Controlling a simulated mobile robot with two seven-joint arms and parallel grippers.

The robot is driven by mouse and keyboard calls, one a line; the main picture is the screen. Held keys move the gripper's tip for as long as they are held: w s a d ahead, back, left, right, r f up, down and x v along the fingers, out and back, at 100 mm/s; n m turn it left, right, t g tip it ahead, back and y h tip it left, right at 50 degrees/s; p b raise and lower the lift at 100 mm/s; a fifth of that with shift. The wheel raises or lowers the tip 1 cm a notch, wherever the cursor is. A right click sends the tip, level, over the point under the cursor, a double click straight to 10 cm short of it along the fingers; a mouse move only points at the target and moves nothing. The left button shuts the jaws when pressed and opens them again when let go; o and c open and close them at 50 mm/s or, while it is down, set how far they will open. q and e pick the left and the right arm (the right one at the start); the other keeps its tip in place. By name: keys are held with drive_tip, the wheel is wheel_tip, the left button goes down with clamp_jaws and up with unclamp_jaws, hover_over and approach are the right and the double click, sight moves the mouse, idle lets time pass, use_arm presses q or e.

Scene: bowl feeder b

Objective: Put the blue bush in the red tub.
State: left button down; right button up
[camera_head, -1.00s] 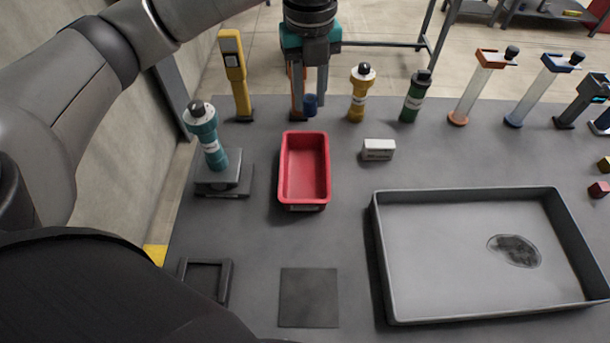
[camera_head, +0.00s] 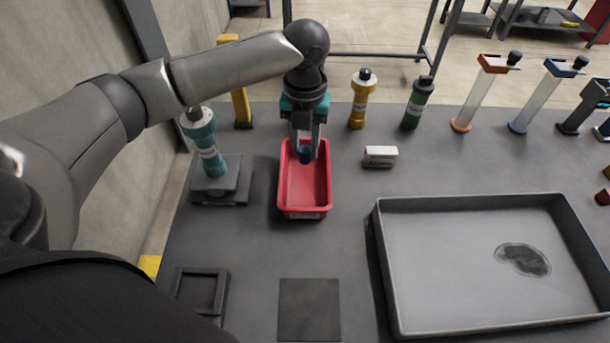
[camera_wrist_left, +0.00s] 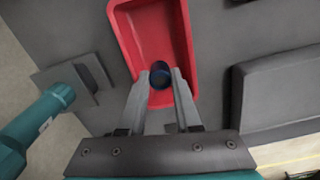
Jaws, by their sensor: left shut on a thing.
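The blue bush (camera_head: 305,154) is a small dark blue cylinder between the fingertips of my left gripper (camera_head: 305,150). In the left wrist view the bush (camera_wrist_left: 160,75) shows its round end between the two fingers (camera_wrist_left: 161,88), which are shut on it. The red tub (camera_head: 306,212) stands on the grey table. The gripper and bush are over the far part of the tub. In the left wrist view the tub (camera_wrist_left: 184,30) lies behind the bush. I cannot tell exactly how high the bush is above the tub floor. My right gripper is not in view.
Yellow (camera_head: 361,100) and green (camera_head: 416,104) bottles stand behind. A large grey tray (camera_head: 450,205) fills the right front. A dark square (camera_head: 309,310) lies in front.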

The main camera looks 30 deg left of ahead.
sight(305, 149)
use_arm(q)
wheel_tip(305, 149, down, 9)
drive_tip(key=shift+r+b, duration=0.2)
drive_tip(key=shift+b, duration=0.7)
drive_tip(key=shift+f, duration=0.1)
drive_tip(key=c, duration=0.6)
unclamp_jaws()
wheel_tip(305, 149, up, 12)
drive_tip(key=p, duration=0.3)
